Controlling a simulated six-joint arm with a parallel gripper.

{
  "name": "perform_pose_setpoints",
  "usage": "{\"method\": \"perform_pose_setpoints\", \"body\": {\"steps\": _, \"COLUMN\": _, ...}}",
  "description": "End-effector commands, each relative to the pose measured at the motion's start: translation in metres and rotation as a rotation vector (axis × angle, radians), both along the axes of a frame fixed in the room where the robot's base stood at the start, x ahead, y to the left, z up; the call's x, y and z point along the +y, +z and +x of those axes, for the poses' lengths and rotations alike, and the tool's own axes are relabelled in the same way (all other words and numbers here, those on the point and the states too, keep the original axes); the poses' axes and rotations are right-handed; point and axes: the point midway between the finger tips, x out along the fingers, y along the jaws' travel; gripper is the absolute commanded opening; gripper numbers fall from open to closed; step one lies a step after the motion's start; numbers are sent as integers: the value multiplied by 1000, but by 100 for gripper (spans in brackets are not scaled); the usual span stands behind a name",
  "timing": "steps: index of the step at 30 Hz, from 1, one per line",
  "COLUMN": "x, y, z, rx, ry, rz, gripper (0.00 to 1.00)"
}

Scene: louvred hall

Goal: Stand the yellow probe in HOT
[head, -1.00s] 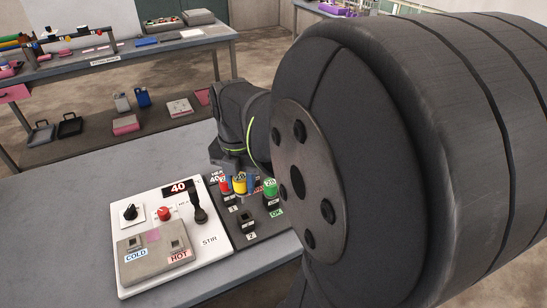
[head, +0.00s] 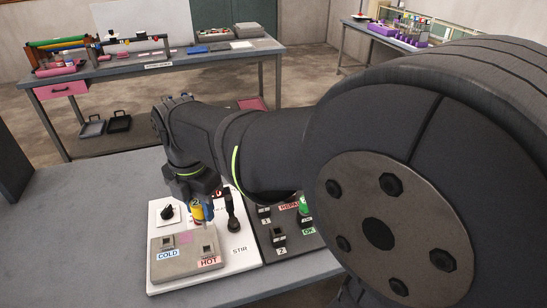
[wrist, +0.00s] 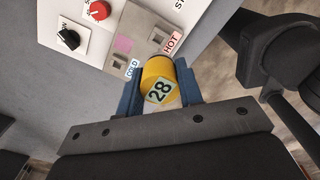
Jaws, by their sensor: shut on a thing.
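The yellow probe (head: 197,211), a yellow cylinder with a label reading 28 in the wrist view (wrist: 158,85), is between the blue fingers of my gripper (head: 201,204). My gripper (wrist: 158,82) is shut on it. The probe looks roughly upright, above the grey block (head: 178,265). The block has two square sockets, with a blue COLD label (head: 168,254) and a red HOT label (head: 208,262). The HOT socket (head: 208,248) shows empty just in front of the probe in the head view. The probe's lower end is hard to make out.
A black lever (head: 233,212) marked STIR stands close right of the probe. A black knob (head: 167,213) is to the left. The dark rack (head: 272,252) with a green probe (head: 305,206) is to the right. The table (head: 90,235) is clear at left.

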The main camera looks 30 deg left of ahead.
Motion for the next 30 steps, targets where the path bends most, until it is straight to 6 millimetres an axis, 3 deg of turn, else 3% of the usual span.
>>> {"method": "perform_pose_setpoints", "body": {"steps": 5, "x": 5, "y": -2, "z": -8, "rx": 0, "ry": 0, "rz": 0, "gripper": 0}}
{"method": "perform_pose_setpoints", "body": {"steps": 18, "x": 5, "y": -50, "z": -8, "rx": 1, "ry": 0, "rz": -3, "gripper": 0}}
{"method": "perform_pose_setpoints", "body": {"steps": 30, "x": 5, "y": -70, "z": -8, "rx": 0, "ry": 0, "rz": -1, "gripper": 0}}
